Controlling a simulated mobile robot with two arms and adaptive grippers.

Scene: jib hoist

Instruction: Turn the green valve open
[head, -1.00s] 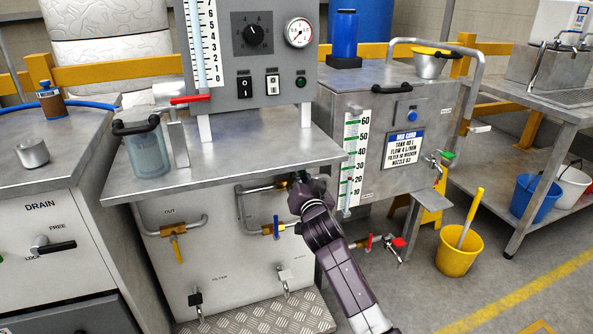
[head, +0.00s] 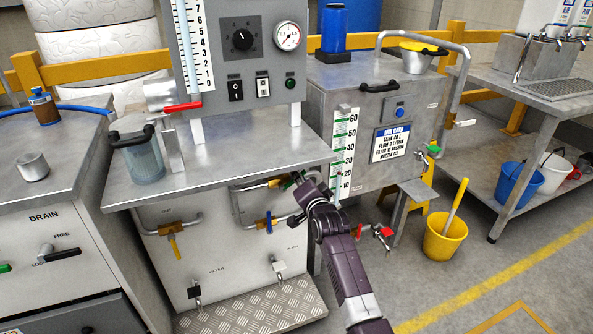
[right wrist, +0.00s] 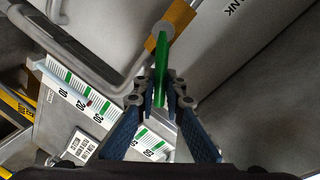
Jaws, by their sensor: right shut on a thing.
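The green valve's lever (right wrist: 162,62) is a long flat green handle on a brass body (right wrist: 181,16) in a grey pipe under the steel counter. In the right wrist view my right gripper (right wrist: 161,88) is shut on the lever, with a dark finger on each side of it. In the head view my right gripper (head: 297,184) is at the pipe just under the counter's front right corner. It hides most of the lever there. My left gripper is out of view.
A blue-handled valve (head: 268,223) and a yellow-handled valve (head: 174,240) sit on the same cabinet front. The level scale (head: 343,155) and a red-handled valve (head: 363,231) are close to the right. A yellow bucket (head: 445,240) stands on the floor.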

